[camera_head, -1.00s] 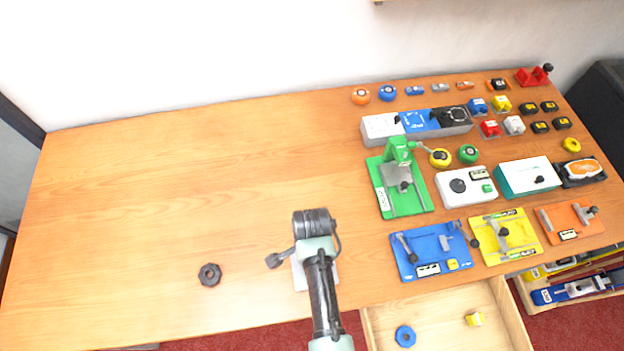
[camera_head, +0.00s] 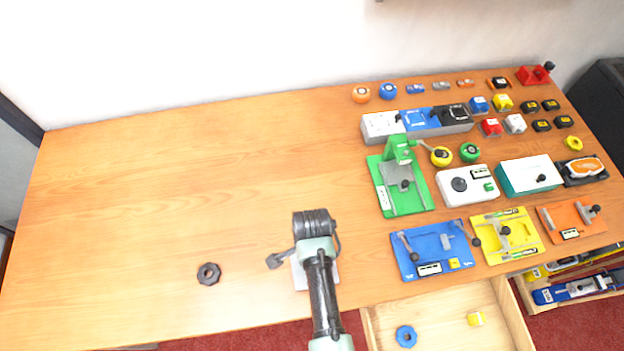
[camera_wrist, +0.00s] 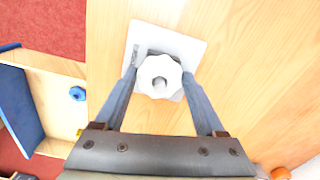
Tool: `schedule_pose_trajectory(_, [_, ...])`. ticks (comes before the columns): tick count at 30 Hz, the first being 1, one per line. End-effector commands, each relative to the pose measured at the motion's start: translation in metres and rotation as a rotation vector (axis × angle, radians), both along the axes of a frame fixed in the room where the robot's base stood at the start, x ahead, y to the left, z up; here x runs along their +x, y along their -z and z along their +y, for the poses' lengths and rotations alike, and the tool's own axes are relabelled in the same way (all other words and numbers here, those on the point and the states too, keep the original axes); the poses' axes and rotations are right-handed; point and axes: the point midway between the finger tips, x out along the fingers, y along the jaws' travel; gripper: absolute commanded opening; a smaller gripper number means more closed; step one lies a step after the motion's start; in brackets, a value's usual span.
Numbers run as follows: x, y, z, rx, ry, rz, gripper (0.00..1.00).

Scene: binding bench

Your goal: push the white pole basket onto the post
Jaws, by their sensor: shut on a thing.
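The white pole basket (camera_wrist: 148,82) is a scalloped white ring seen from above in the wrist view, with a grey post end (camera_wrist: 160,83) showing in its central hole. My gripper (camera_wrist: 158,76) is shut on the ring, one finger on each side. Below it lies a pale square base plate (camera_wrist: 180,42), which also shows in the head view (camera_head: 300,274) beside my gripper (camera_head: 290,262). How far down the post the ring sits cannot be told. My arm hides the ring in the head view.
A dark ring (camera_head: 209,274) lies to the left on the bench. A blue fixture (camera_head: 420,268) stands to the right. An open drawer (camera_head: 378,325) at the front holds a blue ring (camera_head: 406,337) and a yellow piece (camera_head: 475,319). The bench's left half is mostly clear.

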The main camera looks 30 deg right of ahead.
Motion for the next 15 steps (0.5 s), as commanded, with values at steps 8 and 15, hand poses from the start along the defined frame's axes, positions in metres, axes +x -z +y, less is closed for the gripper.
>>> schedule_pose_trajectory(8, [0.0001,0.0024,0.0000,0.000,0.000,0.000,0.19])
schedule_pose_trajectory(15, [-0.0002,0.0026,0.0001,0.000,0.000,0.000,0.81])
